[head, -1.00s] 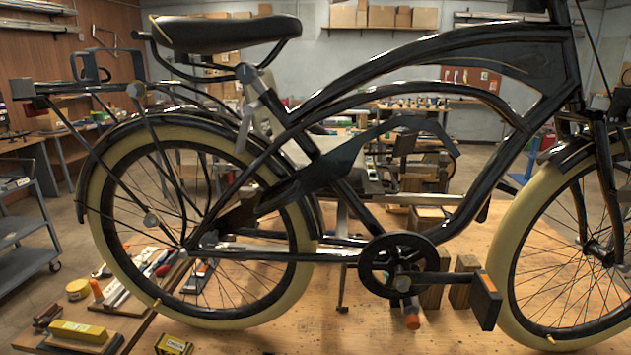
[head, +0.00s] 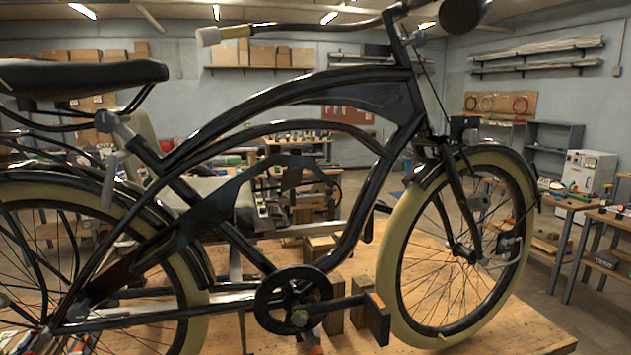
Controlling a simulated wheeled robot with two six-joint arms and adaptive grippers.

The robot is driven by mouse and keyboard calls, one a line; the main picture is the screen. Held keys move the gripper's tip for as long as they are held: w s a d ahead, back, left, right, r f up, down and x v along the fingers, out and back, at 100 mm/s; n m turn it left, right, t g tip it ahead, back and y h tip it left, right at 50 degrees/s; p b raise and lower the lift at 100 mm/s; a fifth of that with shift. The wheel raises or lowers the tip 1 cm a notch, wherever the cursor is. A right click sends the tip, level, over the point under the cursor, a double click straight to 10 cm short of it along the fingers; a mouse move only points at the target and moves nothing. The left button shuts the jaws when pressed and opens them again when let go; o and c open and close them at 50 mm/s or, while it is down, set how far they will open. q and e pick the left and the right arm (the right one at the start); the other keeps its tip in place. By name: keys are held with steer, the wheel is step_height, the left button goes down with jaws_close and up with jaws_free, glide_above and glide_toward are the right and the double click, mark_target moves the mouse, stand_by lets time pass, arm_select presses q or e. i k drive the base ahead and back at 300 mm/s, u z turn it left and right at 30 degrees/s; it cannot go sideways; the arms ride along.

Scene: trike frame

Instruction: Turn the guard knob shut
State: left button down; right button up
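A black trike frame (head: 349,108) stands over a wooden bench. The dark chain guard (head: 207,208) runs along the frame from the rear wheel toward the front. I cannot tell which part is the guard knob. A grey hexagonal piece (head: 299,317) sits at the middle of the crank's chainring (head: 272,303), and another small grey knob-like piece (head: 479,201) shows by the front wheel (head: 400,255). Whether either belongs to the guard is unclear. Neither of my grippers shows in the head view.
The pedal (head: 376,318) juts toward me at the lower middle. Wooden blocks (head: 334,318) stand behind the crank. The bench top (head: 490,325) is bare at the lower right. Side tables (head: 600,220) stand farther back at the right.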

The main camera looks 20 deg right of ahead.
mark_target(78, 313)
steer(key=u, duration=0.05)
steer(key=k, duration=0.45)
steer(key=u, duration=0.85)
steer(key=i, duration=0.8)
steer(key=z, duration=0.5)
